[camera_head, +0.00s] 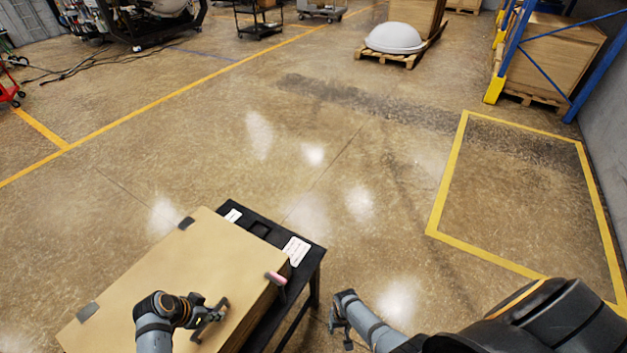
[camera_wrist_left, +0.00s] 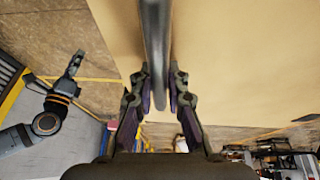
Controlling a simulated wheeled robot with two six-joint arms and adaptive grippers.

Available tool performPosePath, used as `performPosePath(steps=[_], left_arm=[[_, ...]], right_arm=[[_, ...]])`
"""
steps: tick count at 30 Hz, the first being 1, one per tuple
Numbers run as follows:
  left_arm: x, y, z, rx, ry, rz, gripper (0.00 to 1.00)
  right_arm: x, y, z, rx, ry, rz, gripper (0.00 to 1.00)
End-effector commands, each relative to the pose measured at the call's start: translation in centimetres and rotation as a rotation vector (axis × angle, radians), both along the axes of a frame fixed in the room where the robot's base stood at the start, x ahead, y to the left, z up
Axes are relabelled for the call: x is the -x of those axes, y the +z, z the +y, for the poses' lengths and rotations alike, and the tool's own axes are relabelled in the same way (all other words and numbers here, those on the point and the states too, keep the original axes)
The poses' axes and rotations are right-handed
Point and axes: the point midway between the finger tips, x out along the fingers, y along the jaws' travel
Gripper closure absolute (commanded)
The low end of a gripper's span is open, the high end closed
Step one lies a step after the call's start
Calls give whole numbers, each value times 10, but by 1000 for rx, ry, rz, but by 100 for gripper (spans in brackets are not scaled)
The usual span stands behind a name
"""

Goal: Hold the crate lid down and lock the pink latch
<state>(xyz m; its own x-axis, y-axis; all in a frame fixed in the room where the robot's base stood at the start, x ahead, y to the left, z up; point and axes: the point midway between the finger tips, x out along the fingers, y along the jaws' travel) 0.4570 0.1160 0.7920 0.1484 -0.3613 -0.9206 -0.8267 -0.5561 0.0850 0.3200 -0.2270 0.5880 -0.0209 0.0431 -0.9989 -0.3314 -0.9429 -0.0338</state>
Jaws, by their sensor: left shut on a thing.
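The crate lid (camera_head: 165,265) is a flat tan panel on top of the crate, in the lower left of the head view. It also fills the top of the left wrist view (camera_wrist_left: 245,60). My left gripper (camera_head: 218,313) is over the lid near its front right part. It is shut on a grey handle bar (camera_wrist_left: 154,45), which runs between its fingers. The pink latch (camera_head: 275,278) is at the lid's right edge, with a dark part below it. Whether it is locked is not clear. My right gripper (camera_head: 341,325) is right of the crate, apart from the latch; its finger opening is unclear.
The crate rests on a black table (camera_head: 318,260) with white labels (camera_head: 296,250) on its top. Dark hinge-like pieces (camera_head: 186,223) sit on the lid's left edge. A yellow-marked floor area (camera_head: 520,205) is at right.

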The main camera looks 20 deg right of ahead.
Motion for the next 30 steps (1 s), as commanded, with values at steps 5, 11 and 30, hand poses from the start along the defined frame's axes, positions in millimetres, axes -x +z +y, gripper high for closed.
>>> performPosePath(steps=[5,11,30], left_arm=[[-7,2,6,-16,5,-21,100],[-7,2,6,-16,5,-21,77],[-1,9,6,-7,3,-11,59]], right_arm=[[2,-2,-1,1,0,-3,65],[2,-1,-1,1,0,-2,65],[2,-1,0,1,-1,-2,65]])
